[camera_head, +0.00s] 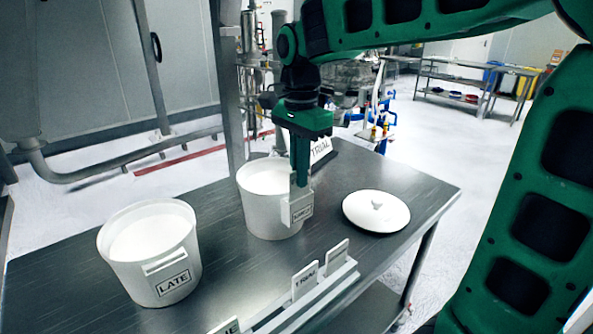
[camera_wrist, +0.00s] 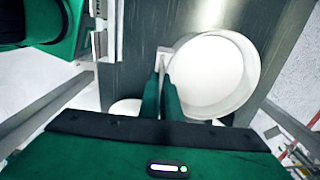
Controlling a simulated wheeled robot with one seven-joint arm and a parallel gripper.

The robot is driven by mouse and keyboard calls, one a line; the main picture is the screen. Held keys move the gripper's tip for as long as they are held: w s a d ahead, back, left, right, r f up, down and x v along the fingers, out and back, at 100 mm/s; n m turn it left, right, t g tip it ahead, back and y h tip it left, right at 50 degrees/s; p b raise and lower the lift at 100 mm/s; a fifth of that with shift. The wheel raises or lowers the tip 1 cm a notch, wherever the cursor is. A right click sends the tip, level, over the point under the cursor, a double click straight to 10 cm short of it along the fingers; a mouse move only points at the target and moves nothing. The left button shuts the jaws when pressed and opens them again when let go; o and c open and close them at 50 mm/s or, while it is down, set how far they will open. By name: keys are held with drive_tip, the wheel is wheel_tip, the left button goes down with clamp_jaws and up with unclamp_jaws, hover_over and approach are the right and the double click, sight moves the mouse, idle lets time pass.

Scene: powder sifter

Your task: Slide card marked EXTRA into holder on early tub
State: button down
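The middle white tub (camera_head: 257,205) stands on the metal table with pale contents. It is also in the wrist view (camera_wrist: 254,72). A white plate-like piece (camera_head: 297,207) with a small dark label is at its front; the label is too small to read surely. My gripper (camera_head: 300,184) points down right at this piece, beside the tub's rim. In the wrist view its fingers (camera_wrist: 162,84) are close together on a thin white card (camera_wrist: 160,62) seen edge-on. The card's marking is hidden, and I cannot tell how deep it sits in the holder.
A tub marked LATE (camera_head: 150,285), with a slotted holder, stands left. A rack (camera_head: 322,297) at the front edge holds a TRIAL card (camera_head: 305,282) and a blank-looking card (camera_head: 337,254). A white lid (camera_head: 376,212) lies right.

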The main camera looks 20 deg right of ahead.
drive_tip(key=shift+f, duration=0.85)
idle(0.5)
drive_tip(key=c, duration=1.9)
unclamp_jaws()
wheel_tip(320, 180, up, 11)
drive_tip(key=shift+f, duration=0.15)
drive_tip(key=s+d+f+n, duration=0.2)
drive_tip(key=s+d+f, duration=0.3)
drive_tip(key=s+f, duration=0.1)
drive_tip(key=s+d+f+n, duration=0.3)
drive_tip(key=s+d+f, duration=0.3)
drive_tip(key=s, duration=0.3)
drive_tip(key=s+d+f+n, duration=0.3)
drive_tip(key=s+d+f, duration=0.3)
drive_tip(key=s+f, duration=0.2)
drive_tip(key=shift+s+d, duration=0.1)
drive_tip(key=shift+s, duration=0.1)
